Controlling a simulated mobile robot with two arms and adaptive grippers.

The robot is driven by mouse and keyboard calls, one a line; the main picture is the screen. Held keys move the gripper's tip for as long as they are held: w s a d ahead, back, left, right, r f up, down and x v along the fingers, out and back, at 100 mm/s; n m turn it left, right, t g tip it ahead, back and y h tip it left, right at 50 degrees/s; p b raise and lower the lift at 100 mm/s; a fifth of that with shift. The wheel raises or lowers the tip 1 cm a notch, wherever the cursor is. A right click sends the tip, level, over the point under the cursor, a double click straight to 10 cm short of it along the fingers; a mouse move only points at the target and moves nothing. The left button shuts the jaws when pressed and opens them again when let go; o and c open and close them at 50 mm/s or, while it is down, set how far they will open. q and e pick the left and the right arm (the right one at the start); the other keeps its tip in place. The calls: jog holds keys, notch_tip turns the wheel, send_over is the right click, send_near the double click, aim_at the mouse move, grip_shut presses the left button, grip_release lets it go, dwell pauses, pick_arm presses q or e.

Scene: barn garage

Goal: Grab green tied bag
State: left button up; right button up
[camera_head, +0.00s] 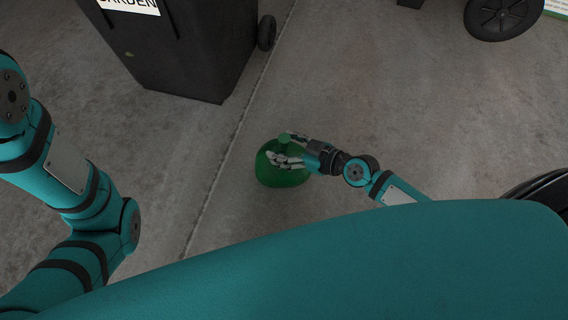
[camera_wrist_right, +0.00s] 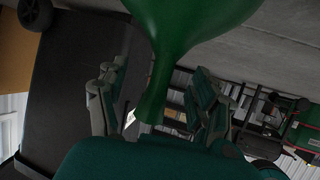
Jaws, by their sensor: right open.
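The green tied bag (camera_head: 283,176) sits on the concrete floor near the middle of the head view, with its knotted top upward. My right gripper (camera_head: 287,148) is at the top of the bag, with its fingers on either side of the neck. In the right wrist view, the bag's neck (camera_wrist_right: 156,85) runs down between the open fingers of the right gripper (camera_wrist_right: 160,105). I cannot tell whether the fingers touch the neck. My left arm shows at the left of the head view, but its gripper is out of view.
A black wheeled bin (camera_head: 190,50) with a "GARDEN" label stands behind and to the left of the bag. A black wheel (camera_head: 502,16) is at the top right, and another (camera_head: 545,192) at the right edge. The floor around the bag is clear.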

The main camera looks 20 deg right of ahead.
jog(key=shift+w+a+f, duration=0.1)
jog(key=shift+w, duration=0.05)
jog(key=c, duration=1.3)
grip_shut()
